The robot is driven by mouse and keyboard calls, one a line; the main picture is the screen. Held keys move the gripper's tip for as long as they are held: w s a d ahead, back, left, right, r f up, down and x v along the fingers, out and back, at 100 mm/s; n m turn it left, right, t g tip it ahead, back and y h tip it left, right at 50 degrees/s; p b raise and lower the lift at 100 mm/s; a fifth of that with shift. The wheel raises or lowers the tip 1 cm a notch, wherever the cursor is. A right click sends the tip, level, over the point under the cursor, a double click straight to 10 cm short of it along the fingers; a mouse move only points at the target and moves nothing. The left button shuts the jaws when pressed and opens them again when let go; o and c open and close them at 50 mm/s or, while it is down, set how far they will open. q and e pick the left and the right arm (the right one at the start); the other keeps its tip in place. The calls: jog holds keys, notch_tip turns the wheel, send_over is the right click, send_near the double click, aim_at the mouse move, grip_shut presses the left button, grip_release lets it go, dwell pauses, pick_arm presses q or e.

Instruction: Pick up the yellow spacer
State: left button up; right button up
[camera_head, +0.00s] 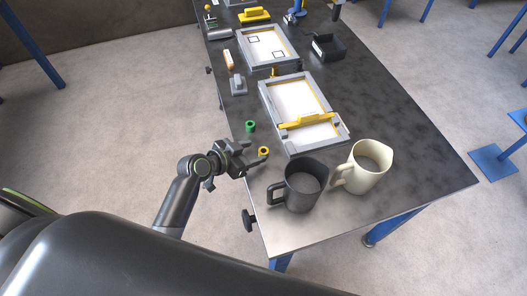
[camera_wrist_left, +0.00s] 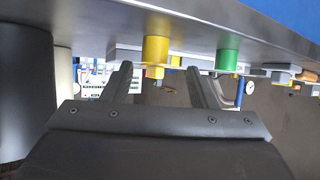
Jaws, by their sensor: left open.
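The yellow spacer (camera_head: 263,151) is a small ring with a dark hole, standing near the table's left edge. In the left wrist view the yellow spacer (camera_wrist_left: 156,50) appears between my two finger tips, beyond them; I see no contact. A green spacer (camera_head: 250,126) stands a little farther back, and shows right of the fingers in the wrist view (camera_wrist_left: 228,60). My left gripper (camera_head: 255,154) is open and empty, low at the table's left edge beside the yellow spacer. It also shows in the wrist view (camera_wrist_left: 158,75). My right gripper is not visible.
A dark mug (camera_head: 301,187) and a cream mug (camera_head: 366,168) stand at the near end. A grey frame with a yellow bar (camera_head: 264,90) lies right of the spacers, another frame (camera_head: 244,58) behind. A black box (camera_head: 327,48) stands farther back. The table's right side (camera_head: 400,110) is clear.

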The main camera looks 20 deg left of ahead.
aim_at(262, 152)
pick_arm(q)
jog(key=x, duration=0.2)
jog(key=p+x, duration=0.1)
jog(key=shift+w+d+f, duration=0.1)
jog(key=shift+d+f, duration=0.1)
jog(key=shift+d, duration=0.3)
jog(key=shift+w+d+f, duration=0.2)
jog(key=shift+w+f, duration=0.1)
jog(key=shift+w, duration=0.05)
jog(key=c, duration=1)
